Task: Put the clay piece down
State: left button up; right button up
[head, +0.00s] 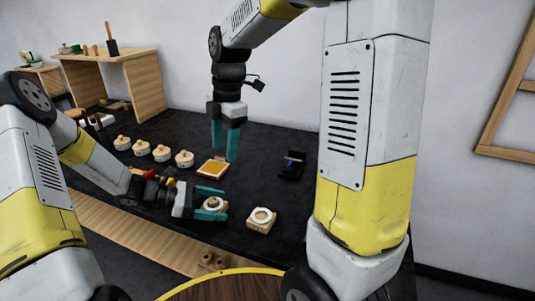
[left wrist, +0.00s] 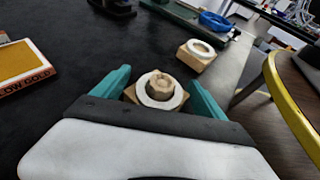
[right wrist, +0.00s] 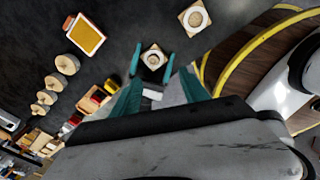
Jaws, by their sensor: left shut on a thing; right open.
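The clay piece (left wrist: 162,84), a small brown lump, shows inside a white ring on a pale wooden block (left wrist: 130,94) in the left wrist view. My left gripper (head: 218,209) is shut on it, low over the table, with teal fingers on either side. Whether the piece touches the ring or block is unclear. A second wooden block with an empty white ring (head: 261,217) stands just right; it also shows in the left wrist view (left wrist: 198,49). My right gripper (head: 226,138) is open and empty, pointing down above the table behind the left one.
Several round pale pots (head: 163,153) stand in a row to the left. A small black stand (head: 291,166) with something blue is at the right. Dark table (head: 260,188) is bare between these.

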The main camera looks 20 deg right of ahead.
jog(key=s+d+r+m+t, duration=0.3)
jog(key=s+m, duration=0.5)
jog(key=m, duration=0.3)
jog(key=s+d+r+m+t, duration=0.2)
jog(key=s+d+m, duration=0.4)
jog(key=s+m, duration=0.3)
jog(key=r+m, duration=0.1)
jog(key=m, duration=0.1)
jog(key=shift+r+m+t+y, duration=0.25)
jog(key=shift+m+t+y, duration=0.05)
jog(key=shift+m+t, duration=0.1)
pick_arm(q)
jog(key=o, duration=1.3)
